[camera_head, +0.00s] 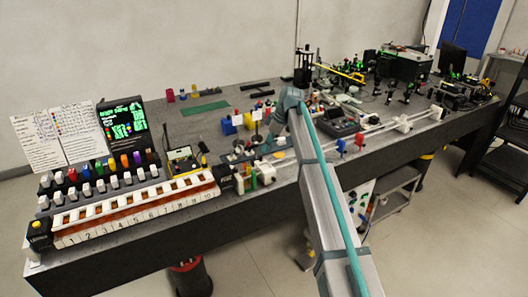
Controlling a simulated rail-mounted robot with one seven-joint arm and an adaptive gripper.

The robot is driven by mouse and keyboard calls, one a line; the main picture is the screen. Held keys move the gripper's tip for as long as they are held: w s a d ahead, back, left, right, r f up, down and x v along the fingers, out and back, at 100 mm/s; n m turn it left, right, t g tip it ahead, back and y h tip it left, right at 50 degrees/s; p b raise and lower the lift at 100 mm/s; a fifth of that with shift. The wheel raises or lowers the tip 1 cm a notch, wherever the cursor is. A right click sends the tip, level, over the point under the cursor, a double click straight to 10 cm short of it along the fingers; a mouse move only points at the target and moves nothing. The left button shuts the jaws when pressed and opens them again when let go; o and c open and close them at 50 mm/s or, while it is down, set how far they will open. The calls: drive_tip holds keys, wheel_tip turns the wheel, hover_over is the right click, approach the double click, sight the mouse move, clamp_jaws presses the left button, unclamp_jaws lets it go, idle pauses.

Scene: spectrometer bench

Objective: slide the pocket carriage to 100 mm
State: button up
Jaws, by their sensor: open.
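A pale rail runs along the bench's front edge to the right of my arm. A white block (403,124) sits on this rail, and another white block (436,112) stands at its right end. I cannot tell for sure which block is the pocket carriage, and no millimetre marks can be read at this size. My arm hides part of the bench front.
A numbered white rack (135,212) and rows of coloured-top items fill the left front, with a dark display (124,122) behind. A red knob (359,140) and blue knob (341,146) stand near the rail. Optics crowd the right. A green mat (205,109) lies at the back.

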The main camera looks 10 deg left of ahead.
wheel_tip(320, 180, up, 6)
hover_over(265, 169)
drive_tip(key=w+d, duration=0.3)
drive_tip(key=shift+f, duration=0.1)
drive_tip(key=shift+c, duration=1.3)
drive_tip(key=shift+w+a+p, duration=0.15)
drive_tip(key=shift+a+p, duration=0.1)
drive_tip(key=shift+p, duration=0.05)
drive_tip(key=shift+c, duration=1.3)
drive_tip(key=a+n, duration=0.1)
drive_tip(key=n+p, duration=0.1)
drive_tip(key=a+f+n+g+p, duration=0.1)
drive_tip(key=shift+w+a+f+h, duration=0.1)
drive_tip(key=shift+w+a+h, duration=0.2)
drive_tip(key=shift+w+a, duration=0.1)
clamp_jaws()
drive_tip(key=shift+n, duration=0.3)
drive_tip(key=p+x, duration=0.1)
drive_tip(key=x, duration=0.4)
drive_tip(key=p+x, duration=0.2)
drive_tip(key=x, duration=0.3)
drive_tip(key=shift+s+f, duration=0.2)
drive_tip(key=shift+f, duration=0.1)
